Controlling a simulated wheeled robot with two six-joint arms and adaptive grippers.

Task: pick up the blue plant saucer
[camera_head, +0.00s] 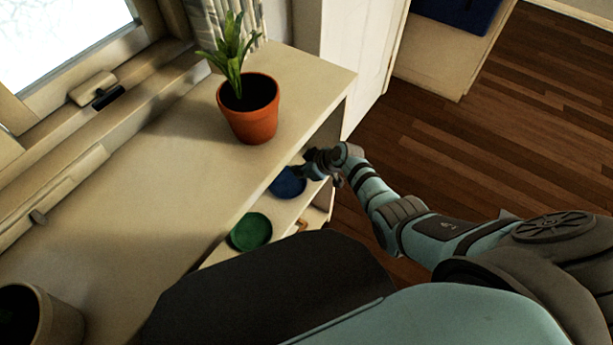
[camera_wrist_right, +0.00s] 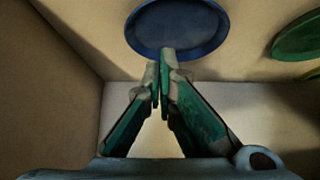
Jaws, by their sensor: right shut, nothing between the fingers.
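The blue plant saucer (camera_head: 288,182) lies on a shelf below the top of the pale cabinet. In the head view my right gripper (camera_head: 310,165) reaches in at the saucer's right side and hides part of it. In the right wrist view the saucer (camera_wrist_right: 177,25) is a dark blue oval at the top. My right gripper (camera_wrist_right: 163,58) is shut there, with its fingertips together at the saucer's near rim and nothing between them. I cannot tell whether the tips touch the rim. My left gripper is not in view.
A green saucer (camera_head: 251,231) lies on the shelf beside the blue one and shows in the wrist view (camera_wrist_right: 298,38). A potted plant (camera_head: 248,110) stands on the cabinet top (camera_head: 165,185) above. Cabinet walls (camera_wrist_right: 50,75) enclose the shelf. Wooden floor (camera_head: 470,145) is open at right.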

